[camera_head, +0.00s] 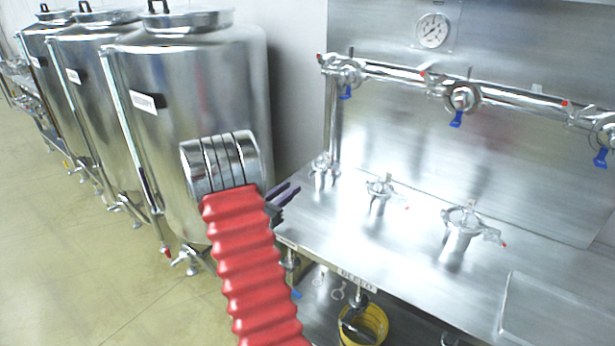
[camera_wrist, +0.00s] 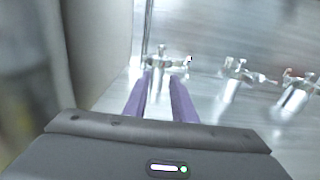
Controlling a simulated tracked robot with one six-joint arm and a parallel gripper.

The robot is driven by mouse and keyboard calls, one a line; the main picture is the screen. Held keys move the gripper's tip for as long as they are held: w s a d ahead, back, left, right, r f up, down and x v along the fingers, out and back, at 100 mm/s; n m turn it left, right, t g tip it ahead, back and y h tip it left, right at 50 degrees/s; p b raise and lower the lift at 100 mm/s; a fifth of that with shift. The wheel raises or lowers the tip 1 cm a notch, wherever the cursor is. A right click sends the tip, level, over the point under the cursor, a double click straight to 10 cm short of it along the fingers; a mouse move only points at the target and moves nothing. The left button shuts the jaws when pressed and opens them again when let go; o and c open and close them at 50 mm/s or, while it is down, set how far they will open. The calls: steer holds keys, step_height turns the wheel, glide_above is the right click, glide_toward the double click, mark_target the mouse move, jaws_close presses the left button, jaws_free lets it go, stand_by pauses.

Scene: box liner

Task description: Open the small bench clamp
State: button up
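Several metal clamps stand on the steel bench (camera_head: 400,255): a left one (camera_head: 322,166), a middle one (camera_head: 382,188) and a right one (camera_head: 463,218). The middle one looks smaller than the right one. I cannot tell for sure which is the small bench clamp. My gripper (camera_head: 294,189) is open and empty at the bench's left end, left of the clamps. In the wrist view my gripper's purple fingers (camera_wrist: 162,78) are apart and point toward the left clamp (camera_wrist: 167,63). The middle clamp (camera_wrist: 236,72) and right clamp (camera_wrist: 297,85) are to their right.
A pipe (camera_head: 400,75) with clamps and blue-handled valves (camera_head: 457,118) runs along the backsplash above the bench. A large steel tank (camera_head: 185,90) stands close on the left. A yellow bucket (camera_head: 376,320) is under the bench. The bench front is mostly clear.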

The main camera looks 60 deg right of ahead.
glide_toward(320, 174)
steer(key=d, duration=0.1)
steer(key=d+r, duration=0.1)
steer(key=d, duration=0.3)
steer(key=shift+w+d+r, duration=0.1)
steer(key=shift+w+r, duration=0.25)
jaws_close()
stand_by(1.2)
